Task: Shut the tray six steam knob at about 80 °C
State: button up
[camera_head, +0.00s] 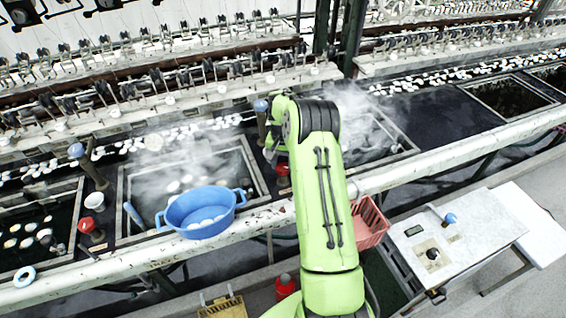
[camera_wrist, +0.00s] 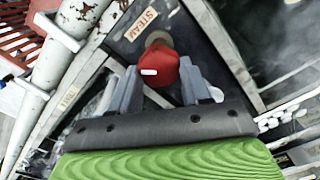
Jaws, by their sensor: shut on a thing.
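A red steam knob (camera_wrist: 160,62) with a white mark on its face sits between the two grey fingers of my gripper (camera_wrist: 158,80) in the wrist view. The fingers are shut on its sides. A plate lettered STEAM (camera_wrist: 136,24) lies just beyond it. In the head view a red knob (camera_head: 283,172) shows left of my green arm, which hides most of my gripper. Steam rises from the basin (camera_head: 404,140) to the right of the arm and from the basin (camera_head: 126,198) to the left. No temperature reading is legible, and I cannot make out a tray number.
A blue bowl (camera_head: 178,215) with pale contents rests at the front rail (camera_head: 105,263). Another red knob (camera_head: 87,226) and blue-topped handles (camera_head: 76,150) stand farther left. A red crate (camera_head: 371,222) and a white-topped table (camera_head: 475,240) are on the right.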

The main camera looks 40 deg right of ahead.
aim_at(283, 165)
jog(key=o, duration=1.1)
jog(key=shift+c, duration=0.2)
notch_tip(283, 165, up, 16)
jog(key=p, duration=0.2)
jog(key=shift+f, duration=0.1)
